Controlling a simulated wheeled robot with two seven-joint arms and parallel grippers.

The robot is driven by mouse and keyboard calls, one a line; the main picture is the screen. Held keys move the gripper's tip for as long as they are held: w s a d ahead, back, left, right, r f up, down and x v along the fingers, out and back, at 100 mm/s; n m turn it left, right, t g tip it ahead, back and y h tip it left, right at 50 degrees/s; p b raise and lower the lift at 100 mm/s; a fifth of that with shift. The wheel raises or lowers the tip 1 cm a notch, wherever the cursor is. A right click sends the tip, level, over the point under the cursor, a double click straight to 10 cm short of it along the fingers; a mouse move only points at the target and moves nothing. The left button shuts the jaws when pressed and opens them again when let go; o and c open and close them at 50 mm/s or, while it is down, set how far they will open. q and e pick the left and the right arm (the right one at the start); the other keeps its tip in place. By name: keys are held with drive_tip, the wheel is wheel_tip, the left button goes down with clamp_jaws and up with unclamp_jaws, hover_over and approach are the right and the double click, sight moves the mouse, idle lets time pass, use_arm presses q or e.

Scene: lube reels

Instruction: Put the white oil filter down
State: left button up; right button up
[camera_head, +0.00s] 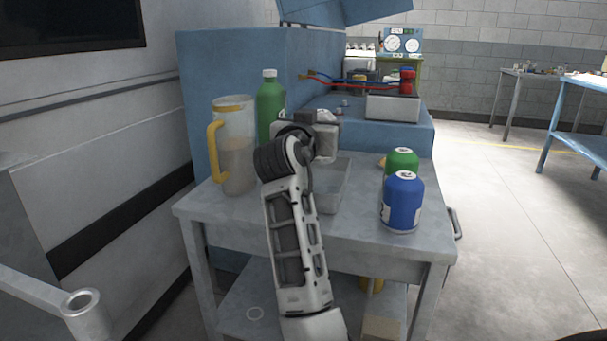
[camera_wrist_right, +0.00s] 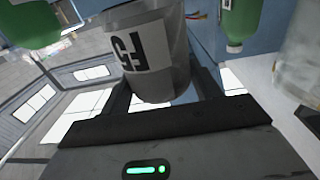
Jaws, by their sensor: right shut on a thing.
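The white oil filter (camera_wrist_right: 150,50) is a pale cylinder with a dark printed label. In the wrist view it sits between the two dark fingers of my right gripper (camera_wrist_right: 163,92), which is shut on it. In the head view my right gripper (camera_head: 322,138) is over the bench, above the back of a grey tray (camera_head: 331,195). The filter is largely hidden there by my wrist. I cannot tell whether its base touches anything. My left gripper is not in view.
A jug with a yellow handle (camera_head: 233,150) and a green bottle (camera_head: 270,105) stand left of my right arm. A green can (camera_head: 401,160) and a blue can (camera_head: 402,203) stand right. The metal bench (camera_head: 235,210) has bare room at its front left.

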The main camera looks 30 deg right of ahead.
drive_tip(key=a+f, duration=0.1)
drive_tip(key=f, duration=0.1)
drive_tip(key=a+f+b, duration=0.1)
drive_tip(key=f, duration=0.2)
drive_tip(key=a+f+b, duration=0.1)
drive_tip(key=f, duration=0.1)
drive_tip(key=shift+s+a+f, duration=0.25)
drive_tip(key=shift+a+f, duration=0.05)
drive_tip(key=shift+f, duration=0.1)
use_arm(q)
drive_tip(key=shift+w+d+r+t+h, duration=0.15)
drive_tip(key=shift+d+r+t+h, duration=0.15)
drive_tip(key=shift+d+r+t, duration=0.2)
use_arm(e)
drive_tip(key=shift+f, duration=0.15)
drive_tip(key=o, duration=1.2)
drive_tip(key=shift+c, duration=0.2)
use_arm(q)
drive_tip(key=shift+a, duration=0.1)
